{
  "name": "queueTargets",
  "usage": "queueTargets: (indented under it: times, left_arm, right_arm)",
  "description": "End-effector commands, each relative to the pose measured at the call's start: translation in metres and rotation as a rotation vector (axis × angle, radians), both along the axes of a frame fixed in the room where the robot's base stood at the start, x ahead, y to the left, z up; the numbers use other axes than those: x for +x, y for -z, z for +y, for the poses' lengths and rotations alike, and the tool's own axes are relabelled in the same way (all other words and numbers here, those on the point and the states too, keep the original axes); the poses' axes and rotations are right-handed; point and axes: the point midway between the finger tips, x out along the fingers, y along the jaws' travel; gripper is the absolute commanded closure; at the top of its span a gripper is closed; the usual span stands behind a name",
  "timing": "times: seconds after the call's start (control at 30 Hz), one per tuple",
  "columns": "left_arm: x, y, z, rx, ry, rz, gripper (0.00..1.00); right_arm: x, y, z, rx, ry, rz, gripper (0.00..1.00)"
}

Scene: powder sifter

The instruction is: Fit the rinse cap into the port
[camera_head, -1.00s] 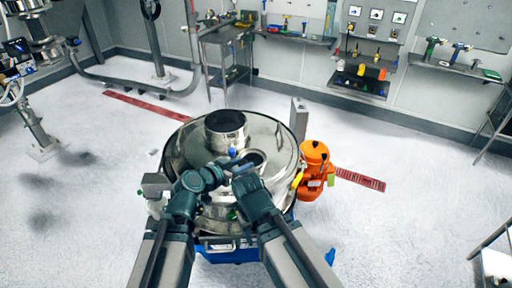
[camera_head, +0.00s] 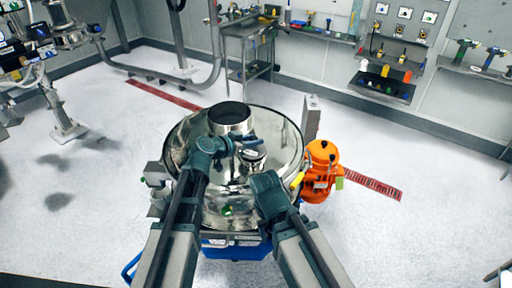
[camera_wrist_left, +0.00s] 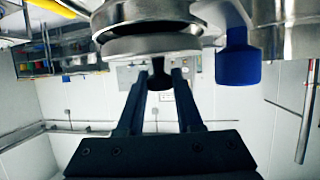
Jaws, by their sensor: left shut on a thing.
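A round steel cap with a dark knob shows in the left wrist view (camera_wrist_left: 150,45). My left gripper (camera_wrist_left: 160,82) is shut on the knob, with one finger on each side. A darker ring (camera_wrist_left: 145,12) lies against or very close to the cap's far face; I cannot tell whether they touch. In the head view my left gripper (camera_head: 246,141) is over the port (camera_head: 253,161) on the steel sifter lid (camera_head: 200,160), and its fingers partly hide the cap. A blue handle (camera_wrist_left: 238,60) is beside the cap. My right gripper (camera_head: 266,182) is low beside the port; its fingers are not clear.
A wide open steel collar (camera_head: 230,118) rises from the lid behind the port. An orange motor unit (camera_head: 320,170) stands right of the sifter, next to a grey post (camera_head: 311,118). The floor around is mostly clear. Shelves with tools line the back wall.

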Motion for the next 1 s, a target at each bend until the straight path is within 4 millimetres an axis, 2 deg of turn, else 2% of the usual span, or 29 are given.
queueTargets:
  times: [0.03, 0.1, 0.5, 0.53, 0.7, 1.0]
  left_arm:
    - [0.0001, 0.0129, 0.003, -0.001, 0.0, 0.001, 1.0]
    - [0.0002, 0.017, 0.0054, 0.0, 0.001, 0.0, 1.0]
    - [0.0001, 0.0188, 0.006, -0.001, 0.002, 0.001, 1.0]
    - [0.0001, 0.0186, 0.0059, 0.0, 0.002, 0.0, 0.63]
    - [0.0001, 0.0174, 0.0059, 0.0, 0.002, 0.0, 0.35]
    - [0.0002, 0.0156, 0.0058, 0.0, 0.002, 0.0, 0.35]
  right_arm:
    - [0.0, 0.0129, -0.0001, 0.0, -0.001, 0.0, 0.5]
    - [0.0, 0.017, -0.0002, -0.001, -0.002, 0.0, 0.5]
    - [-0.0001, 0.0188, -0.0001, -0.001, -0.003, 0.0, 0.5]
    - [0.0, 0.0185, -0.0002, -0.001, -0.003, 0.0, 0.5]
    - [-0.0001, 0.0173, -0.0002, -0.001, -0.003, 0.0, 0.5]
    - [-0.0001, 0.0156, -0.0002, -0.001, -0.003, 0.0, 0.5]
